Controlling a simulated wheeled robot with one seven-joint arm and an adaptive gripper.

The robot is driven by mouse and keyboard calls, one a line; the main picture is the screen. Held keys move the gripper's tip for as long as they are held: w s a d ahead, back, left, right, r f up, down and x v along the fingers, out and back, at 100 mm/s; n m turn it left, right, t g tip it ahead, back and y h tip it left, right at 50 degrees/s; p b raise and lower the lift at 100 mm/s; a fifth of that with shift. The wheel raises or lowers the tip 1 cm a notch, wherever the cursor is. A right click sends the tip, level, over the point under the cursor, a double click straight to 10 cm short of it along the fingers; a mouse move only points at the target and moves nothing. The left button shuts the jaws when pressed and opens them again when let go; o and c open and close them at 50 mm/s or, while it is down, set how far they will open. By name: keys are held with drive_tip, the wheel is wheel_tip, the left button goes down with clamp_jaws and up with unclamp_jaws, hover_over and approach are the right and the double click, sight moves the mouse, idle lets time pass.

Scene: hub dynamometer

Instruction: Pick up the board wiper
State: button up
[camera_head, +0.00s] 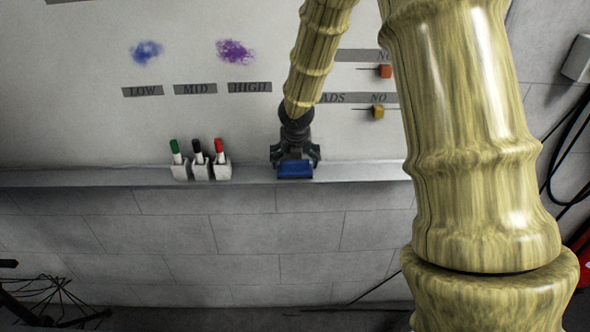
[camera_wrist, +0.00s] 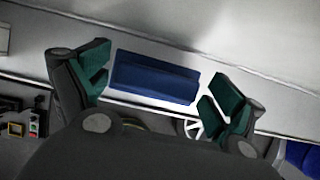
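The board wiper (camera_head: 295,169) is a blue block on the grey ledge below the whiteboard. My gripper (camera_head: 295,158) is at the ledge, right at the wiper in the head view. In the wrist view the wiper (camera_wrist: 154,76) lies between the two green-padded fingers of my gripper (camera_wrist: 160,84). The fingers are spread open, with a small gap showing on each side of the wiper. From these views I cannot tell whether the fingertips are level with it. The wiper's far side is partly hidden by the gripper in the head view.
Green, black and red markers (camera_head: 201,163) stand in white holders on the ledge (camera_head: 120,177), left of the wiper. The whiteboard (camera_head: 80,110) rises behind, with blue and purple smudges, labels and small orange and yellow magnets. The ledge between markers and wiper is clear.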

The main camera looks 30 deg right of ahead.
sight(295, 161)
drive_tip(key=c, duration=0.6)
drive_tip(key=shift+r, duration=0.15)
drive_tip(key=shift+r+b, duration=0.5)
drive_tip(key=shift+r, duration=1.05)
drive_tip(key=s+a+r+b, duration=0.1)
drive_tip(key=s+a+b, duration=0.3)
drive_tip(key=s+a, duration=0.6)
drive_tip(key=s, duration=0.2)
drive_tip(key=shift+s+r+b, duration=0.3)
drive_tip(key=shift+b, duration=0.05)
drive_tip(key=o, duration=0.5)
drive_tip(key=c, duration=0.4)
